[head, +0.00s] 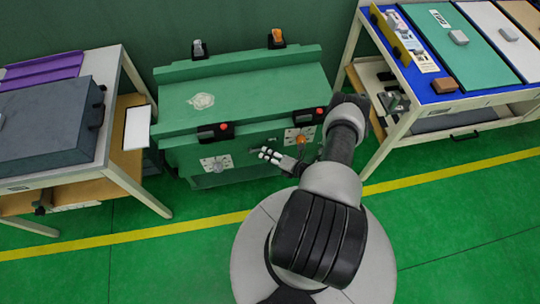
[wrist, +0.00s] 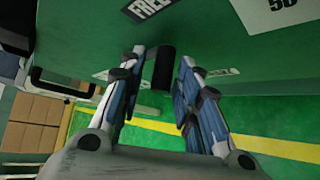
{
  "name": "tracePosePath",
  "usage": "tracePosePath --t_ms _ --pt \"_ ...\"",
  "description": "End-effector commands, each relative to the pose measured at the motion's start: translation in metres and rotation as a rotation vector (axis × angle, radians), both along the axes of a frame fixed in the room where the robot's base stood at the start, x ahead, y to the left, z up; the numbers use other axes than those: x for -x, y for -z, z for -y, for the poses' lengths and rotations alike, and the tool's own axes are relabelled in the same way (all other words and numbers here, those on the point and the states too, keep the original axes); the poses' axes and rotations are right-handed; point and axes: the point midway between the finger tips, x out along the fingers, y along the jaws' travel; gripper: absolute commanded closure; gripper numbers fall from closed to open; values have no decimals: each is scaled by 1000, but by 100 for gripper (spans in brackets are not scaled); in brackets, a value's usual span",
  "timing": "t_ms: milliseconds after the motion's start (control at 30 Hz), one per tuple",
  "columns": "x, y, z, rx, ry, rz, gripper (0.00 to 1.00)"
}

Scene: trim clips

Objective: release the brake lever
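A black lever-like bar (wrist: 163,68) sticks out from a green surface in the wrist view, beside a label reading FREE (wrist: 150,7); it looks like the brake lever. My gripper (wrist: 164,60) is open, with one finger on each side of the bar and a visible gap to each. In the head view my gripper (head: 268,156) is at the front face of the green cabinet (head: 240,92), between a grey knob (head: 217,163) and an orange knob (head: 299,139). The lever cannot be made out in the head view.
A table with a dark case (head: 50,120) stands left, a blue-topped workbench (head: 425,85) right. The green floor in front is clear.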

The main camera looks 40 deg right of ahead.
Motion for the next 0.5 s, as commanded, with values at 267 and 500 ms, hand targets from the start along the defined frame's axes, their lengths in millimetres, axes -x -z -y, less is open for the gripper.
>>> tracePosePath --t_ms 267,500 --pt "0 0 0 -1 1 0 64" --pt "15 -7 4 -2 6 -1 64"
